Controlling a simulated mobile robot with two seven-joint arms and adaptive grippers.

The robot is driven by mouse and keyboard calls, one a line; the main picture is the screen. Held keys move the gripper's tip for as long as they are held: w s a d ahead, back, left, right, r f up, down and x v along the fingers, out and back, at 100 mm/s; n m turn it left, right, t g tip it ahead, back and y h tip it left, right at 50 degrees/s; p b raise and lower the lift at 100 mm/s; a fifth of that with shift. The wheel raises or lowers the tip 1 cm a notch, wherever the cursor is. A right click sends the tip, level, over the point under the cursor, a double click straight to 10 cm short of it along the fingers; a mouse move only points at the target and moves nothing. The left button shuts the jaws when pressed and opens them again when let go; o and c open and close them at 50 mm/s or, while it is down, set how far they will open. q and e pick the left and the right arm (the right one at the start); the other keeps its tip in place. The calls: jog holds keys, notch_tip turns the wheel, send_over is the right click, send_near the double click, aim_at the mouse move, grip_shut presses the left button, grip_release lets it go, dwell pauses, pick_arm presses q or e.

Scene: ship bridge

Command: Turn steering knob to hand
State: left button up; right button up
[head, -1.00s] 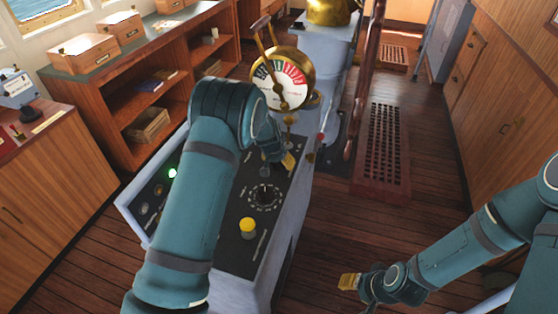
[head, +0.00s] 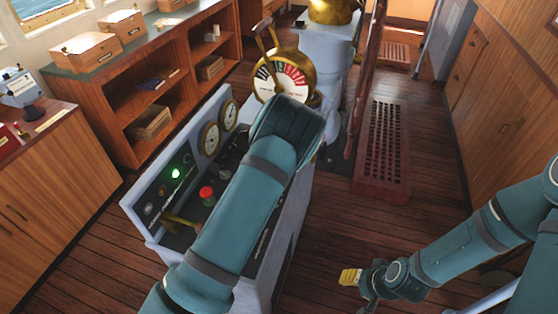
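The sloped control console (head: 142,226) stands in the middle, with my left arm (head: 250,215) reaching across its right part. The steering knob is not visible; the black, white-marked dial seen earlier is now hidden behind this arm. My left gripper is hidden behind the arm too, so its contact with the panel cannot be seen. My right gripper (head: 352,281) is low over the floor, right of the console and apart from it. Its yellow fingertip pad shows, but its opening is unclear.
The console also bears a red button (head: 206,193), a green lamp (head: 175,173), a brass lever (head: 181,222) and round gauges (head: 210,138). The engine telegraph (head: 288,72) stands beyond it. Wooden shelves (head: 122,151) are at left. Wooden floor at right is mostly clear.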

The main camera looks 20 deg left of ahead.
pick_arm(q)
jog(key=shift+r, duration=0.1)
dwell(0.4)
jog(key=o, duration=1.2)
jog(key=v, duration=1.2)
jog(key=shift+s+d, duration=0.1)
